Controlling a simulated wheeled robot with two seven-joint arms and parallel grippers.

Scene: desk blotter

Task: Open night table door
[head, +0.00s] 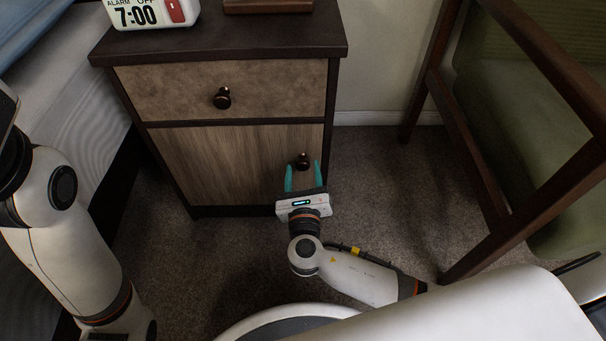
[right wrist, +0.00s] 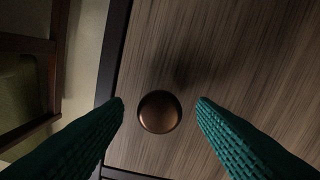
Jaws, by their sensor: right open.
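The night table (head: 220,55) has a dark frame, a drawer (head: 165,90) on top and a wood-grain door (head: 225,160) below, which looks shut. The door's round bronze knob (head: 302,161) is near its upper right corner. My right gripper (head: 303,176) is open, with its teal fingers pointing at the door on either side of the knob. In the right wrist view the knob (right wrist: 160,111) sits between the two fingertips, with a gap on each side. My left arm is at the left edge of the head view; its gripper is not seen.
A wooden chair with a green seat (head: 540,110) stands on the right. A bed (head: 60,110) is on the left. An alarm clock (head: 150,12) stands on the table top (head: 220,42). Carpet (head: 385,170) is clear between the night table and the chair.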

